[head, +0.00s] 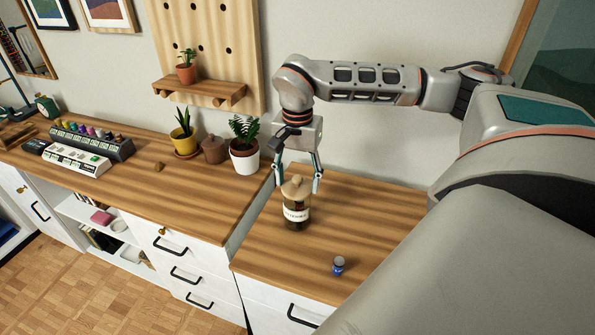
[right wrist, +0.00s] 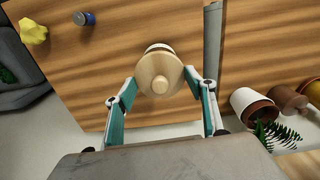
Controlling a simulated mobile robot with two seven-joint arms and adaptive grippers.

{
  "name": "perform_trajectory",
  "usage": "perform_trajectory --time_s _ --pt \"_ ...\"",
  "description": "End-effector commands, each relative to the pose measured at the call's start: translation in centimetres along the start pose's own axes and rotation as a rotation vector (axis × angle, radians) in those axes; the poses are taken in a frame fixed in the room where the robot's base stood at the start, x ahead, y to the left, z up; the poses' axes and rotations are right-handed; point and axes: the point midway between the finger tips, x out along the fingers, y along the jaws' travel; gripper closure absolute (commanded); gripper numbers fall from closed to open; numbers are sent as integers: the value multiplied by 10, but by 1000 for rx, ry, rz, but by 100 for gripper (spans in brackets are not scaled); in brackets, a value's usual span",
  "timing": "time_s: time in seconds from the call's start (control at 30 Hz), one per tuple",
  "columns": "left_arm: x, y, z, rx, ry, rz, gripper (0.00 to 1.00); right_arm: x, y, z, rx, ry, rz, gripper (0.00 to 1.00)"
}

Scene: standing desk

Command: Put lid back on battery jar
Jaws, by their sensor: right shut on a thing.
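The battery jar (head: 296,214), brown glass with a white label, stands upright on the wooden desk top. The round wooden lid (head: 296,188) with a small knob is at the jar's mouth; I cannot tell whether it is fully seated. The lid fills the middle of the right wrist view (right wrist: 160,73), with a pale edge of the jar behind it. My right gripper (head: 298,184) reaches down from above, its two fingers shut on the lid from opposite sides. A blue battery (head: 338,267) stands on the desk nearer the front edge. My left gripper is not in view.
A fern in a white pot (head: 244,160), a brown pot (head: 214,150) and a yellow plant pot (head: 184,142) stand on the adjoining counter to the left. A yellow crumpled object (right wrist: 32,32) shows in the right wrist view.

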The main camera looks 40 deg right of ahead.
Motion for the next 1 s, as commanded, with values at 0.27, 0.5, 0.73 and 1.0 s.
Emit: perform_trajectory --time_s 0.27,0.5,0.73,1.0 --pt "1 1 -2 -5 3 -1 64 1 0 0 1 0 0 65" --pt "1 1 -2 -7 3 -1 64 1 0 0 1 0 0 65" --pt "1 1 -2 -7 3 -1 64 2 0 0 0 0 0 65" --pt "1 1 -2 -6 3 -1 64 2 0 0 0 0 0 26"
